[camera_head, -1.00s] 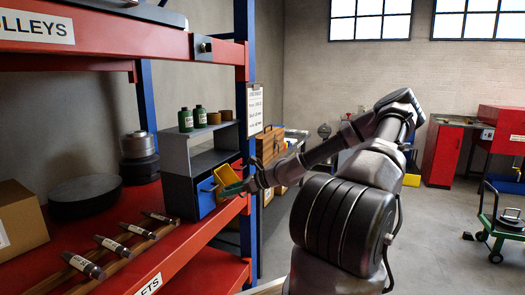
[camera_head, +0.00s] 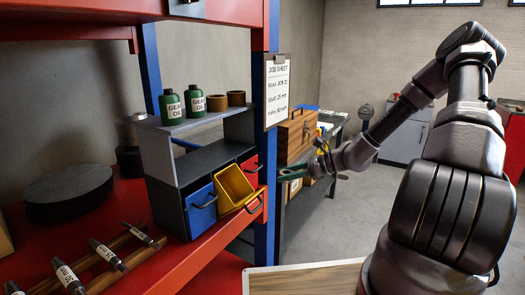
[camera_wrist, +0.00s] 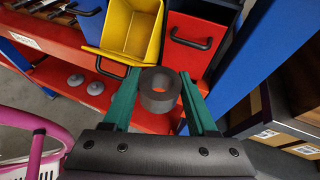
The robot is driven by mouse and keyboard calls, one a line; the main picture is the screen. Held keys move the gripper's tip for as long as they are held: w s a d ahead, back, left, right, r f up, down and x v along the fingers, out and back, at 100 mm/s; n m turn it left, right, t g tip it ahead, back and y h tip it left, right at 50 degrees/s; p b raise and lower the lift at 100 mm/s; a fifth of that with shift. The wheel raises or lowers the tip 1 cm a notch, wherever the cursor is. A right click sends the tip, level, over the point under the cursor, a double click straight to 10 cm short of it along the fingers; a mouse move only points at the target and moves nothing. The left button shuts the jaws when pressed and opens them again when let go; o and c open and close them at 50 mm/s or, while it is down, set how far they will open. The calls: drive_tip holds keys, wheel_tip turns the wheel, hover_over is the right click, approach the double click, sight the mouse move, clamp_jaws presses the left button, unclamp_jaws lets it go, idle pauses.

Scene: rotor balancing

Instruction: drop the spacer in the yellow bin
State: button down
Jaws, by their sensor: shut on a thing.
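The spacer (camera_wrist: 160,101) is a short dark grey ring. My gripper (camera_wrist: 162,92) is shut on it, with one green finger on each side. In the head view my gripper (camera_head: 291,173) is to the right of the yellow bin and apart from it; the spacer cannot be made out there. The yellow bin (camera_head: 240,188) is an open, tilted tray between a blue and a red drawer in the grey rack on the red shelf. In the wrist view the yellow bin (camera_wrist: 128,30) is beyond the fingers, up and left of the spacer.
The blue drawer (camera_head: 201,207) and red drawer (camera_head: 252,172) flank the bin. The blue shelf post (camera_head: 267,200) stands close by on the right. Green oil bottles (camera_head: 195,101) stand on the rack. A wooden chest (camera_head: 296,138) is on the bench behind my gripper.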

drive_tip(key=s+a+r+n+g, duration=0.4)
drive_tip(key=s+a+r, duration=0.3)
drive_tip(key=a+r, duration=0.4)
drive_tip(key=w+a+f, duration=0.4)
drive_tip(key=shift+w+a+y, duration=0.25)
drive_tip(key=shift+a+y, duration=0.15)
drive_tip(key=shift+c, duration=0.6)
unclamp_jaws()
